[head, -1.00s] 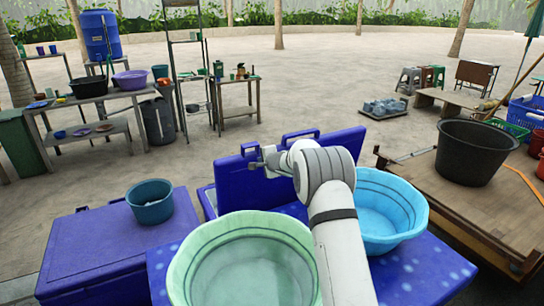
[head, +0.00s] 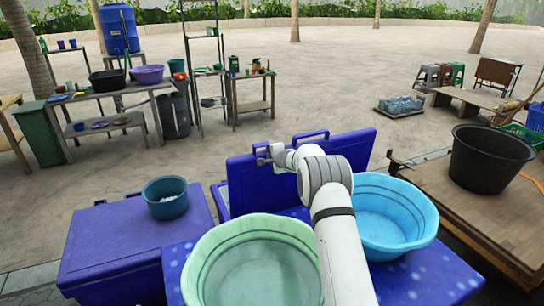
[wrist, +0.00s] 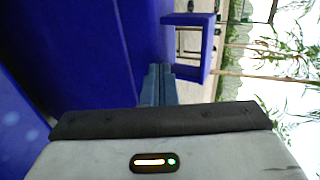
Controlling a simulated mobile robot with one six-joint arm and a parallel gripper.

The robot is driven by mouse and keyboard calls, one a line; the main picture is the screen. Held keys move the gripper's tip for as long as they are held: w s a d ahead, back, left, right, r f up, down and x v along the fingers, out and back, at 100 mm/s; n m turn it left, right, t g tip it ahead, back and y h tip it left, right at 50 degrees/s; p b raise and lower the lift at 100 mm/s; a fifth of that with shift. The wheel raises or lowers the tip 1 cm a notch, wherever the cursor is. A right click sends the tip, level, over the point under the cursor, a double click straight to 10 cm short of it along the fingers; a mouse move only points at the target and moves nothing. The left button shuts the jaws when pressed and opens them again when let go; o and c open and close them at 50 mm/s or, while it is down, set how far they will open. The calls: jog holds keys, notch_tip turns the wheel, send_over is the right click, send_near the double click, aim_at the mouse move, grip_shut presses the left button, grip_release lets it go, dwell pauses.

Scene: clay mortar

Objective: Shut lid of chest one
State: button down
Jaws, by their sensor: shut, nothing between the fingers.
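A blue chest's raised lid (head: 350,150) stands open behind two basins in the head view, with handles (head: 311,136) along its upper edge. The chest's opening is mostly hidden by my arm and the basins. My gripper (head: 265,156) is at the lid's near face, left of its middle, close to the upper edge. In the wrist view, the shut fingers (wrist: 157,84) are beside the lid's blue surface (wrist: 90,40), with a blue handle (wrist: 207,48) just beyond. Whether they touch the lid I cannot tell.
A green basin (head: 252,228) and a light-blue basin (head: 415,190) stand in front of the lid. A closed blue chest (head: 110,235) on the left bears a teal pot (head: 165,198). A wooden platform with a black tub (head: 490,158) is at the right.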

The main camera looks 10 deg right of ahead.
aim_at(264, 151)
jog(key=w+p, duration=0.2)
jog(key=p, duration=0.1)
jog(key=w+a+r+p, duration=0.1)
jog(key=shift+w+a, duration=0.1)
jog(key=shift+w, duration=0.05)
jog(key=shift+w+a+f+p, duration=0.1)
jog(key=shift+w+p, duration=0.2)
jog(key=shift+p, duration=0.15)
jog(key=shift+s+f+b, duration=0.1)
jog(key=shift+f+b, duration=0.05)
jog(key=shift+b, duration=0.55)
